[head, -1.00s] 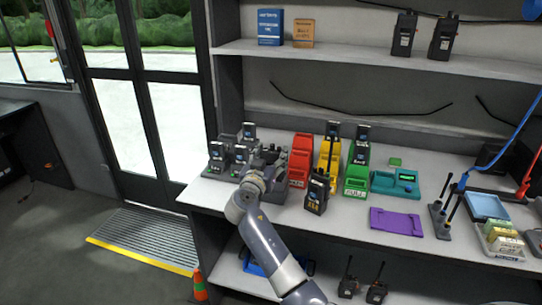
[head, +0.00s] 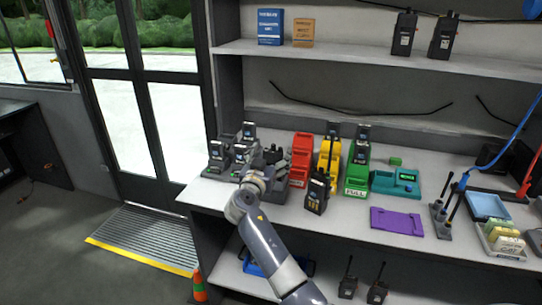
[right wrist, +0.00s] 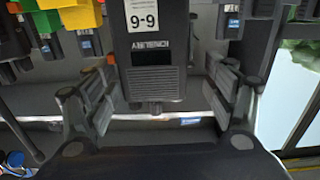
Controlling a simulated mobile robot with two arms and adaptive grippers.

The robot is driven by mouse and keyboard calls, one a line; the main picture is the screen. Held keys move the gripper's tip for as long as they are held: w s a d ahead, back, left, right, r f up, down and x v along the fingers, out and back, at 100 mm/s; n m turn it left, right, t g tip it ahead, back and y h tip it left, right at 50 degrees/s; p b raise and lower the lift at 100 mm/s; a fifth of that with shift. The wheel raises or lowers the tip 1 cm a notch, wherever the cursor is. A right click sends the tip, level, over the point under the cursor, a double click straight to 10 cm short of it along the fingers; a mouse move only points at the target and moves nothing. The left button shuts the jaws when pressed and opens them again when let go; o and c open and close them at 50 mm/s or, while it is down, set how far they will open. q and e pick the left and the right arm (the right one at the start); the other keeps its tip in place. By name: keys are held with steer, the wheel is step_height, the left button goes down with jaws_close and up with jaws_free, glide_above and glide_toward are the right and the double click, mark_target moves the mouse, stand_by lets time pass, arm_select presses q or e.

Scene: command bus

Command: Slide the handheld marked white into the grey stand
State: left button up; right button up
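My right gripper (head: 272,158) reaches over the bench from the front, between the dark grey stands and the red stand (head: 301,160). In the right wrist view its two fingers (right wrist: 160,100) are apart. A dark handheld with a white label (right wrist: 155,50) and a ridged grille shows between and beyond them, with a visible gap at the right finger. I cannot tell whether this is the handheld marked white. Dark grey stands (head: 214,169) with handhelds sit at the bench's left end; my gripper partly hides this area. My left gripper is out of view.
A yellow stand (head: 325,172) and a green stand (head: 357,178) hold handhelds. Another dark handheld (head: 316,195) stands in front. A teal device (head: 394,181) and a purple tray (head: 396,221) lie to the right. The bench front between them is partly clear.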

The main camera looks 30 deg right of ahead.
steer(key=shift+f, duration=0.1)
steer(key=v, duration=1.2)
